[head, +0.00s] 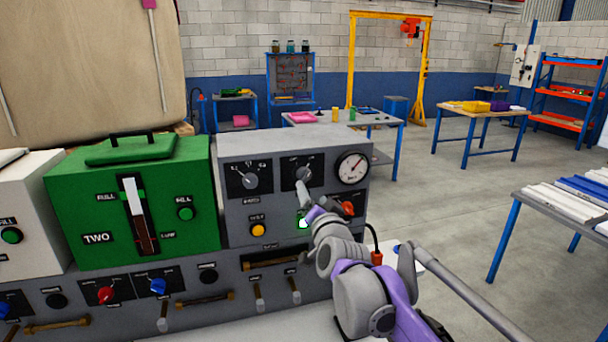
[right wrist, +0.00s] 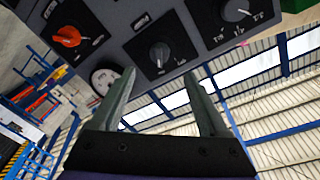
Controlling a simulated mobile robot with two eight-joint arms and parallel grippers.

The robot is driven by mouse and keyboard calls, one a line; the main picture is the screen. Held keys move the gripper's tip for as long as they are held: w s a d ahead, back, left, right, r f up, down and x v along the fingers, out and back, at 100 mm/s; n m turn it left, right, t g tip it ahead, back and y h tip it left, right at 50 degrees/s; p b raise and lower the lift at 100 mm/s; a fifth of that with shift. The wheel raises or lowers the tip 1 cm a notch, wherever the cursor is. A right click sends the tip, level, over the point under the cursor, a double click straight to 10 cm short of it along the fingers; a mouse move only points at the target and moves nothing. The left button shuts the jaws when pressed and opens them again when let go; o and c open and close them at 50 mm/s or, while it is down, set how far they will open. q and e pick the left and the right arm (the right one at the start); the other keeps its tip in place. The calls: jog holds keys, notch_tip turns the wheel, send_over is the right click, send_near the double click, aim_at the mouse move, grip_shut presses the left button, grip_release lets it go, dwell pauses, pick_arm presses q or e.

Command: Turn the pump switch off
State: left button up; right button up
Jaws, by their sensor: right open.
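The grey control panel (head: 232,211) stands at the middle of the head view. It carries a red-orange rotary switch (head: 348,208) at its right side, which also shows orange in the right wrist view (right wrist: 67,37). Its label is too small to read, so I cannot confirm which control is the pump switch. A dark rotary knob (right wrist: 159,53) lies just beyond my right fingertips in the wrist view. My right gripper (right wrist: 158,72) is open, with nothing between its fingers. In the head view my right gripper (head: 306,192) is before the panel, partly covering its front. My left gripper is out of view.
The panel also has a left selector knob (head: 250,180), a round gauge (head: 352,168) and a yellow button (head: 258,229). A green TWO box (head: 88,215) stands to its left. Below is a lower grey unit (head: 130,315) with handles and levers.

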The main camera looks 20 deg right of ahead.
aim_at(305, 179)
jog(key=w, duration=0.3)
jog(key=w+p, duration=0.1)
jog(key=w, duration=0.6)
jog(key=shift+d, duration=0.3)
jog(key=shift+s, duration=0.1)
grip_shut()
